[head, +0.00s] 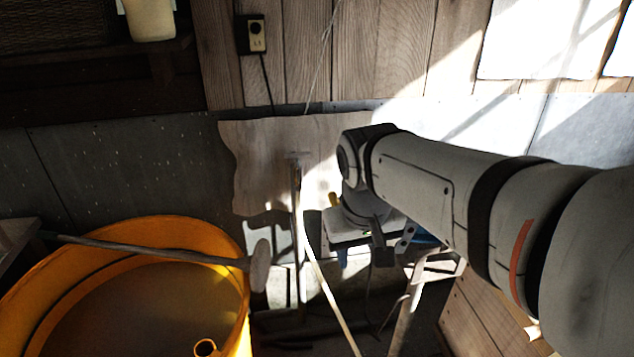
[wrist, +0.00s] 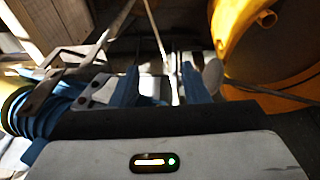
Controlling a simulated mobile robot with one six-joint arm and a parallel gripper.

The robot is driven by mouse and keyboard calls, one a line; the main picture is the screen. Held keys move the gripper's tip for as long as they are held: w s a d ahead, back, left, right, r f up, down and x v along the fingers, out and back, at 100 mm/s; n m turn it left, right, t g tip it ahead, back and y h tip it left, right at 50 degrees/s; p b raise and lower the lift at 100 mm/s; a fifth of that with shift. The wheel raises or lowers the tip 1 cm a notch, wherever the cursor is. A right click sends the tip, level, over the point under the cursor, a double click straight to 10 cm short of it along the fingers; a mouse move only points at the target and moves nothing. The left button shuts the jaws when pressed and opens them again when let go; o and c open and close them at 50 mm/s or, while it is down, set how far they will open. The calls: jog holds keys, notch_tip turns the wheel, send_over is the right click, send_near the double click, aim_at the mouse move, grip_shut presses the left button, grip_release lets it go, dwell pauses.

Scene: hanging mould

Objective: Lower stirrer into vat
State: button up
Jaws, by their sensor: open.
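The vat (head: 215,245) is a big round yellow-orange tub at the lower left of the head view, with a dull brownish inside. It also shows at the upper right of the wrist view (wrist: 245,40). The stirrer (head: 150,248) is a long grey rod with a pale round disc (head: 260,266) at its right end. It lies across the vat's top, its disc beyond the right rim. The wrist view shows the disc (wrist: 213,76) just right of my right blue finger. My gripper (wrist: 163,80) is open, with nothing seen held; whether a finger touches the disc is unclear.
A thin pale pole (head: 325,283) slants in front of the wall, close to my gripper. A wavy-edged board (head: 262,140) is behind it. A ladder-like stand (head: 412,300) and a wooden crate (head: 480,315) stand at right. A yellow pipe end (head: 205,348) shows low in the vat.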

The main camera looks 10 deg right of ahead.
jog(key=w+a+r+g+h+b, duration=0.1)
jog(key=w+r+h, duration=0.1)
jog(key=w, duration=0.6)
jog(key=w+a+r+g+h+b, duration=0.1)
jog(key=w+a+r, duration=0.15)
jog(key=w, duration=0.55)
jog(key=x, duration=0.7)
jog(key=shift+w+d, duration=0.1)
jog(key=shift+d, duration=0.3)
grip_shut()
